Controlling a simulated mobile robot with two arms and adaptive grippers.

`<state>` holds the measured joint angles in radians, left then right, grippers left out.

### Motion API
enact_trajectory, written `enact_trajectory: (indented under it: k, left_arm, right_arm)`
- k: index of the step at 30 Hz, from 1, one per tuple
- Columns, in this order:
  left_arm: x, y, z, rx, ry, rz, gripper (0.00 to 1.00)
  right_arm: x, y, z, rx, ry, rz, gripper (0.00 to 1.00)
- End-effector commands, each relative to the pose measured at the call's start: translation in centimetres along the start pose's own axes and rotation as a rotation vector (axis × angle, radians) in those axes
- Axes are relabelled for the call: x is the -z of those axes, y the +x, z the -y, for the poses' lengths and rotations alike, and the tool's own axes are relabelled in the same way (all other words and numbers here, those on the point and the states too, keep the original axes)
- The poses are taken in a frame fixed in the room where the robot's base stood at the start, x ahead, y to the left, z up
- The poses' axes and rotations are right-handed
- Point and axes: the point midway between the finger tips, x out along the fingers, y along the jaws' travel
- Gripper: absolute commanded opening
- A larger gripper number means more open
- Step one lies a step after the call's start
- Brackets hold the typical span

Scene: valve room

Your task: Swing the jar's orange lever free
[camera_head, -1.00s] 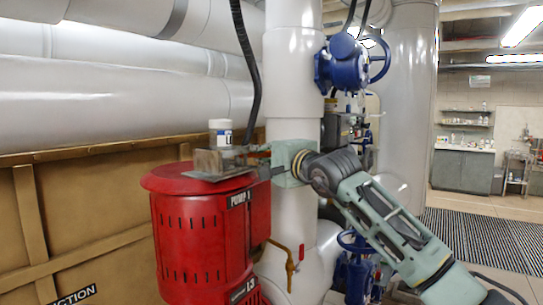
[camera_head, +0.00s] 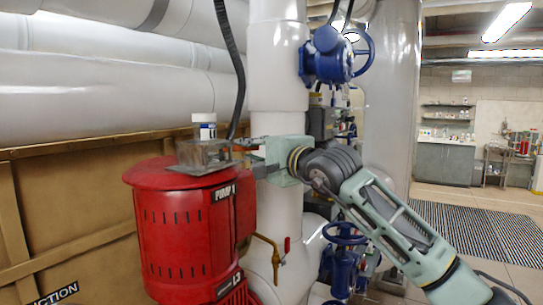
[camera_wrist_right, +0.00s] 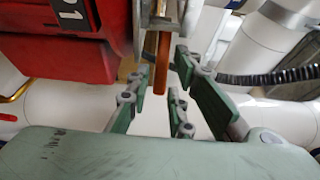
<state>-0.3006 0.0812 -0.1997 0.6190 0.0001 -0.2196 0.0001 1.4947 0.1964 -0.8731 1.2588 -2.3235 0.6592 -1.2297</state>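The jar (camera_head: 204,127), small with a white lid, stands upright by a grey metal fixture (camera_head: 196,158) on top of the red pump housing (camera_head: 185,235). The orange lever (camera_wrist_right: 163,60) shows as a narrow bar in the right wrist view, below a grey metal bracket. My right gripper (camera_wrist_right: 163,82) is open. Its green fingers stand on both sides of the lever's lower end, with visible gaps. In the head view, my right gripper (camera_head: 254,158) reaches in from the right, beside the fixture; its fingertips are hard to make out. My left gripper is not in view.
A thick white pipe (camera_head: 277,85) rises just behind my right gripper. A yellow valve handle (camera_head: 274,257) is below it, and a blue valve (camera_head: 328,58) is above. A brown crate wall (camera_head: 75,195) stands at the left. Open floor lies at the far right.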

Motion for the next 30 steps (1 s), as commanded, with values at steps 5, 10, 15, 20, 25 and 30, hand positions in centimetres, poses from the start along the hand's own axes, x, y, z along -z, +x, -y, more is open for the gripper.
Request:
enact_trajectory:
  k: [5, 10, 15, 20, 25, 30]
  left_arm:
    - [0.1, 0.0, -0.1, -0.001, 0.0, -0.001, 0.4]
    - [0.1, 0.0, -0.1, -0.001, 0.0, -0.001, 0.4]
    - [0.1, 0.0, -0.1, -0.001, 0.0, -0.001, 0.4]
    - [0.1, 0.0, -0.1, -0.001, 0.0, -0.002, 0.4]
    - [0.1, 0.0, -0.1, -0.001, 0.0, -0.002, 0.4]
    - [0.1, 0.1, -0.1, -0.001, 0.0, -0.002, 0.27]
  right_arm:
    - [0.1, -3.5, 0.0, 0.001, -0.001, -0.001, 0.2]
    - [0.1, -6.2, -0.1, -0.001, -0.001, -0.002, 0.2]
    - [0.0, -7.8, -0.1, -0.002, 0.0, -0.001, 0.2]
    - [0.0, -8.2, -0.1, -0.002, 0.0, -0.001, 0.2]
    - [0.0, -8.2, -0.1, -0.002, 0.0, -0.001, 0.2]
    - [0.2, -7.6, -1.8, -0.022, 0.071, 0.018, 0.2]
